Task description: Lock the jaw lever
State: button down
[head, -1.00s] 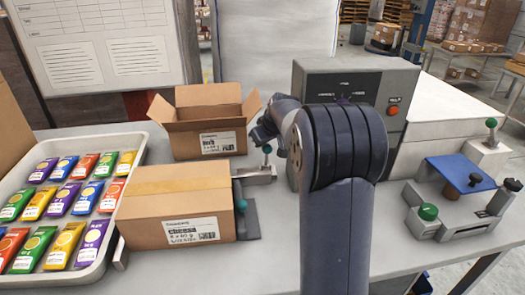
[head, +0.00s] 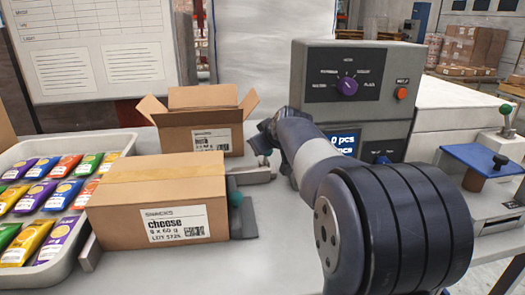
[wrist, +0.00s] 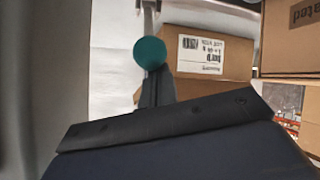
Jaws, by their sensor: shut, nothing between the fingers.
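A cheese carton (head: 150,200) sits closed on the bench, with a grey clamp jaw (head: 244,218) along its right side. A teal ball knob (head: 235,199) shows on that jaw. My gripper (head: 262,138) is shut and empty above the bench, just right of the open carton and behind the cheese carton. In the wrist view, a teal ball knob (wrist: 149,52) on a dark upright lever (wrist: 156,88) stands just beyond my gripper's dark edge, with a labelled carton (wrist: 205,60) behind. I cannot tell whether my gripper touches this lever.
An open carton (head: 198,138) stands behind the cheese carton. A tray (head: 70,268) of colourful packets is at left. A grey control box (head: 320,75) with a purple dial stands behind my arm. A fixture with a blue plate (head: 480,157) is at right.

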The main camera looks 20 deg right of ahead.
jog(key=shift+s+b, duration=0.1)
jog(key=shift+b, duration=0.2)
dwell(0.4)
jog(key=v, duration=1)
jog(key=shift+s+p, duration=0.35)
jog(key=shift+s, duration=0.1)
jog(key=shift+w+a, duration=0.1)
jog(key=shift+w, duration=0.05)
